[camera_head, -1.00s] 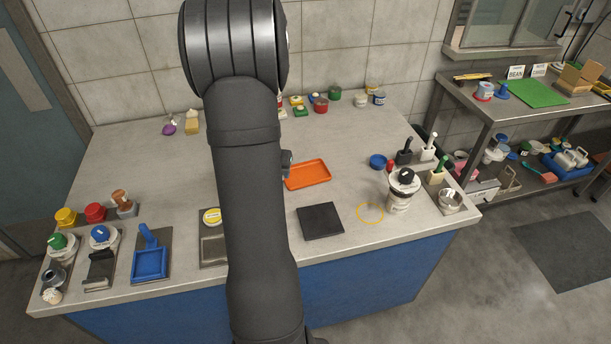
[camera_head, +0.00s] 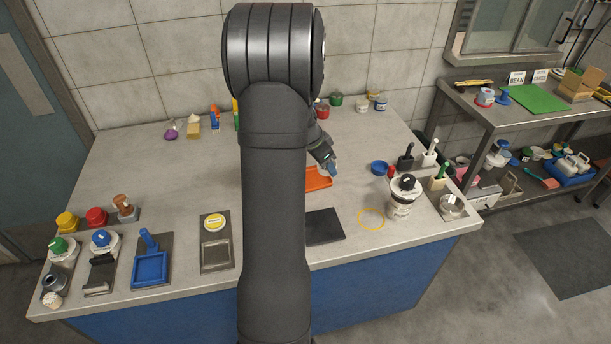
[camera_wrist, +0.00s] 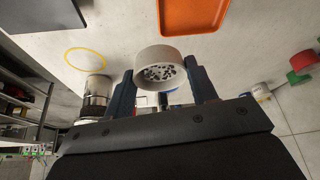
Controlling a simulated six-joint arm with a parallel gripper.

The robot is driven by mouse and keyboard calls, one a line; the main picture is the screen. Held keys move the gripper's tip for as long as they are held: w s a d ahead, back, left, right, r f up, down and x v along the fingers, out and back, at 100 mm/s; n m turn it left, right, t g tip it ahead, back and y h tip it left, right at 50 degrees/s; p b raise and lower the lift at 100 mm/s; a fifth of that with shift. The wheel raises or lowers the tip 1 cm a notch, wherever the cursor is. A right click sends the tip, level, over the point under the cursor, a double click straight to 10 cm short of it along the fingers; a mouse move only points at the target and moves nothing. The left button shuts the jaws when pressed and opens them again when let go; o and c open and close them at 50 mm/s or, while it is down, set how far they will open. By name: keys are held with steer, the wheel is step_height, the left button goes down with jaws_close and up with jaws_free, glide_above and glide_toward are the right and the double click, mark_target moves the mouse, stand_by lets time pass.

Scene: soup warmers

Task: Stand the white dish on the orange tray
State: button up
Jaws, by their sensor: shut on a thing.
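The white dish (camera_wrist: 160,57) is round and cup-like, with dark speckles showing inside its rim. My gripper (camera_wrist: 162,82) is shut on it, with one blue finger on each side. The orange tray (camera_wrist: 192,20) lies flat on the counter in the wrist view, apart from the dish in the picture. In the head view the tray (camera_head: 317,184) is partly hidden by my arm. My gripper (camera_head: 331,167) shows there over the tray's right far part. I cannot make out the dish in the head view.
A dark square mat (camera_head: 325,227) lies in front of the tray. A yellow ring (camera_head: 371,218) is marked on the counter to the right, beside a white lidded container (camera_head: 402,200). A blue bowl (camera_head: 379,168) stands right of my gripper. Several small containers line the back.

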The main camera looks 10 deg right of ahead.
steer(key=w+a+f, duration=0.4)
steer(key=w, duration=0.1)
steer(key=shift+w+a+f, duration=0.1)
steer(key=shift+a, duration=0.2)
steer(key=shift+f, duration=2)
steer(key=shift+f, duration=0.1)
steer(key=o, duration=0.7)
steer(key=shift+c, duration=0.2)
steer(key=shift+o, duration=0.5)
